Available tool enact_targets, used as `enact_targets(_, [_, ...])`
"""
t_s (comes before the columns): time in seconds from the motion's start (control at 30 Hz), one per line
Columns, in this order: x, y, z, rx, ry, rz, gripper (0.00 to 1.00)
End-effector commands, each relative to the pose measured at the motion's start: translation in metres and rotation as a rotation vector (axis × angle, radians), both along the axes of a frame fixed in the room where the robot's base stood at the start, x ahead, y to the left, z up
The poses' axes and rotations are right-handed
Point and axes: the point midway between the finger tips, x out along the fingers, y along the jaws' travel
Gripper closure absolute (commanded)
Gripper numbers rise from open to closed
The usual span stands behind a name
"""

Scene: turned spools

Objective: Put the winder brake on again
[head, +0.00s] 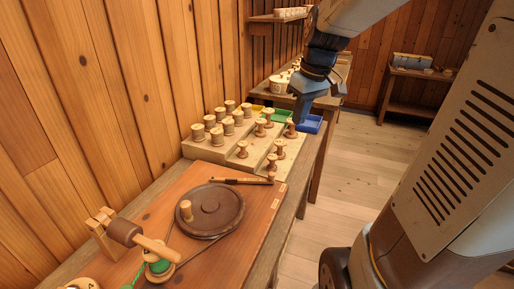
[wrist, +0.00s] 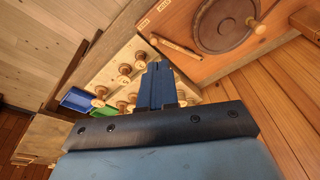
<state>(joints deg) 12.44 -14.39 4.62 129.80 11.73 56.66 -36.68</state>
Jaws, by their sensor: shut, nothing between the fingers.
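My gripper (head: 302,118) is shut and empty, above the far end of the bench near the spool racks, well apart from the bar.
Stepped wooden racks (head: 222,150) with several spools stand behind the board. Green (head: 281,117) and blue (head: 309,123) trays sit near my gripper. A wooden mallet-like part (head: 124,232) and a green-wound spool (head: 159,266) are at the front left. A plank wall borders the left.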

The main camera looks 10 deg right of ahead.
Motion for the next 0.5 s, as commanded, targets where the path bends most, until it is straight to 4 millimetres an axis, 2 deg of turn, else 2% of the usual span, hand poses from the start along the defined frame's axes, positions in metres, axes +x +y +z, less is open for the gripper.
enact_targets(0.1, [0.027, -0.008, -0.016, 0.034, 0.043, 0.07, 1.0])
enact_targets(0.27, [0.06, -0.019, -0.04, 0.092, 0.085, 0.172, 1.0])
enact_targets(0.5, [0.106, -0.04, -0.084, 0.208, 0.117, 0.314, 1.0])
